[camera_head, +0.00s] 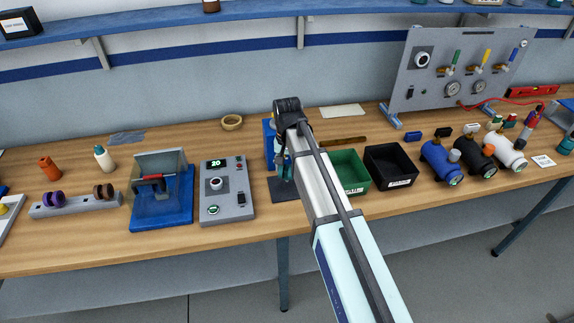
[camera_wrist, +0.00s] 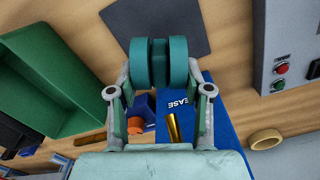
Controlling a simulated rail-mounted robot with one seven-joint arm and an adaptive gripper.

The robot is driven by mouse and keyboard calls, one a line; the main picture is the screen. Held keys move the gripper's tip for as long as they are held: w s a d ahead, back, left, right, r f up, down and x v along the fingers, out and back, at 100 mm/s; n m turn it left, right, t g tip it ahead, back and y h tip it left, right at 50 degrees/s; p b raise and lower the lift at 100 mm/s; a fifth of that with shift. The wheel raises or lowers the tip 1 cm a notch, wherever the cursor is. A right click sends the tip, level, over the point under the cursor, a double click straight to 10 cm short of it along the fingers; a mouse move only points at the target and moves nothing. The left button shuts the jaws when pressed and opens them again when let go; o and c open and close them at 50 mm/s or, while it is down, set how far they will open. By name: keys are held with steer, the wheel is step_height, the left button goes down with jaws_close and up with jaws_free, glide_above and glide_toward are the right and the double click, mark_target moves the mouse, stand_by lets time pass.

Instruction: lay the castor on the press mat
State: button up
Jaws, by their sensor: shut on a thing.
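The castor (camera_wrist: 140,65) is a pair of teal wheels with a narrow hub between them. My gripper (camera_wrist: 158,88) is shut on it, one finger on each side. The press mat, a flat dark grey sheet (camera_wrist: 196,25), lies on the bench beneath and beyond the castor in the wrist view. In the head view the mat (camera_head: 281,191) shows near the bench's front edge, under my gripper (camera_head: 284,172). The castor looks held above the mat; the wheels hide part of it, and the exact gap cannot be told.
A blue block (camera_wrist: 228,125) with white lettering stands behind my gripper. A green bin (camera_head: 348,173) and a black bin (camera_head: 390,168) stand to the right in the head view. A grey control box (camera_head: 227,193) stands to the left. A tape ring (camera_head: 231,122) lies farther back.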

steer(key=shift+f, duration=0.5)
steer(key=shift+f, duration=0.15)
steer(key=o, duration=1.1)
steer(key=shift+c, duration=0.2)
step_height(320, 180, up, 11)
steer(key=b, duration=0.3)
steer(key=shift+w+f, duration=0.1)
steer(key=shift+r, duration=0.8)
